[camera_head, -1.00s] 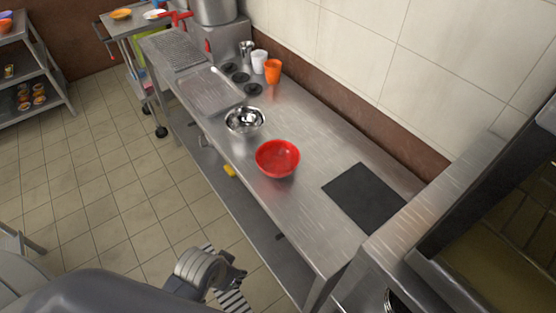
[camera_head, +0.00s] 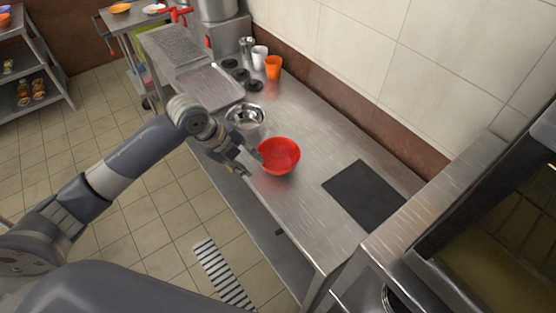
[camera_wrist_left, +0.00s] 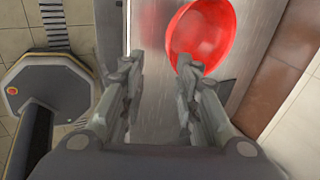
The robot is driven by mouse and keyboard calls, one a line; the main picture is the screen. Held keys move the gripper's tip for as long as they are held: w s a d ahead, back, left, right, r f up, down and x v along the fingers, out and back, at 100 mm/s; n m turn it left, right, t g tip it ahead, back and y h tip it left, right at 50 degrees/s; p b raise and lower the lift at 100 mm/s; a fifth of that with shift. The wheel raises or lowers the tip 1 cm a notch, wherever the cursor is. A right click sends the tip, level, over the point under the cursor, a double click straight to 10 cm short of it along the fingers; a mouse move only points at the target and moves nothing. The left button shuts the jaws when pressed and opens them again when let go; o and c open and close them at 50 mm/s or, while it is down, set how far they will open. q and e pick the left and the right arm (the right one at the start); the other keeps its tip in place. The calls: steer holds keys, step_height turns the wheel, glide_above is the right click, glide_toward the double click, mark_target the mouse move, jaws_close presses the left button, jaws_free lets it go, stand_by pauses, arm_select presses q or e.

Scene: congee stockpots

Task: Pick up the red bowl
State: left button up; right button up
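The red bowl (camera_head: 279,156) stands upright on the steel counter (camera_head: 310,195), near its front edge. It also shows in the left wrist view (camera_wrist_left: 205,35), just beyond the fingertips and to the right of centre. My left gripper (camera_head: 247,164) is beside the bowl's left side, close to the rim; I cannot tell if it touches. In the left wrist view its two fingers (camera_wrist_left: 160,66) are spread apart with bare counter between them. My right gripper is not in view.
A shiny metal bowl (camera_head: 245,116) stands just behind my left gripper. A black mat (camera_head: 364,196) lies to the right of the red bowl. Orange (camera_head: 273,67) and white (camera_head: 259,58) cups stand near the wall. Clear counter lies between bowl and mat.

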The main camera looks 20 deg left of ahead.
mark_target(278, 160)
arm_select(q)
steer(key=shift+m, duration=0.8)
steer(key=w+f, duration=0.1)
steer(key=w+f+p, duration=0.2)
steer(key=w, duration=0.1)
steer(key=shift+d+f, duration=0.3)
steer(key=shift+f, duration=0.05)
steer(key=shift+p+x, duration=0.85)
steer(key=shift+x, duration=1.1)
steer(key=shift+w+a, duration=0.1)
steer(key=shift+w, duration=0.05)
jaws_close()
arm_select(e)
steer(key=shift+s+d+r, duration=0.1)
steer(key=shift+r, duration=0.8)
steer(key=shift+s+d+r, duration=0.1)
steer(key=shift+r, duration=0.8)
